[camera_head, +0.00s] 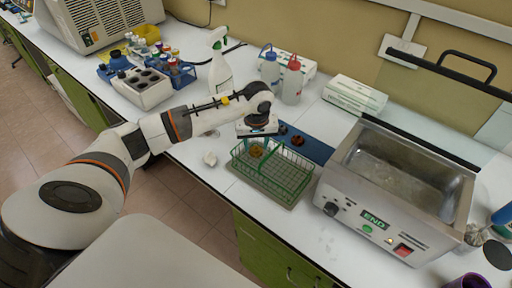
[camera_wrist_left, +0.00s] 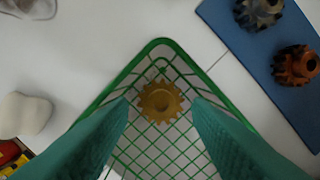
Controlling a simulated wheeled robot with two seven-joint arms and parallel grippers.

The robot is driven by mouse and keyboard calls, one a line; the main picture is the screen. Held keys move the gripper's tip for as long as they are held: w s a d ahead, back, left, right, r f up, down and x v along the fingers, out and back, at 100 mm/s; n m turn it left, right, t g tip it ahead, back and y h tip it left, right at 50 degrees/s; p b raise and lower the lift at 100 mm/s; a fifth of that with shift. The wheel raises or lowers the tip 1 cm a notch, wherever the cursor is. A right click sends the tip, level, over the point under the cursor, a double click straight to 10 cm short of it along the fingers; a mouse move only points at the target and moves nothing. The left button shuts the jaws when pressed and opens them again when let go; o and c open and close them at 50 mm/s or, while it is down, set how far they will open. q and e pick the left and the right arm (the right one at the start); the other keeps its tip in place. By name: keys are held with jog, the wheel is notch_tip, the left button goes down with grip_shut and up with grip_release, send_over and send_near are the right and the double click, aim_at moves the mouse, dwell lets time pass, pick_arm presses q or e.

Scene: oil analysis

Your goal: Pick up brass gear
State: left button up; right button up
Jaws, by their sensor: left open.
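The brass gear (camera_wrist_left: 160,101) lies in a corner of the green wire basket (camera_wrist_left: 178,45), between my open fingers in the left wrist view. In the head view the gear (camera_head: 256,151) shows small at the basket's back left. The basket (camera_head: 285,184) stands on the white bench. My left gripper (camera_head: 252,147) reaches down over that corner with its fingertips at the basket. It is open, with a teal finger on each side of the gear in the left wrist view (camera_wrist_left: 160,118), not visibly touching it. My right gripper is not in view.
A dark gear (camera_wrist_left: 258,12) and a copper-coloured gear (camera_wrist_left: 295,65) lie on a blue mat (camera_wrist_left: 245,50) beside the basket. A metal ultrasonic bath (camera_head: 390,190) stands right of the basket. A white object (camera_head: 210,158) lies left of it. Bottles and boxes stand behind.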

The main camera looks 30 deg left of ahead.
pick_arm(q)
jog(key=shift+s+f, duration=0.15)
jog(key=shift+f, duration=0.45)
jog(key=shift+s+d+f, duration=0.2)
jog(key=shift+d+f, duration=0.05)
jog(key=shift+f, duration=0.15)
jog(key=shift+w+a+f, duration=0.3)
jog(key=shift+w, duration=0.2)
jog(key=shift+c, duration=0.4)
jog(key=shift+r, duration=0.1)
jog(key=c, duration=0.6)
jog(key=shift+r, duration=0.25)
jog(key=shift+c, duration=0.3)
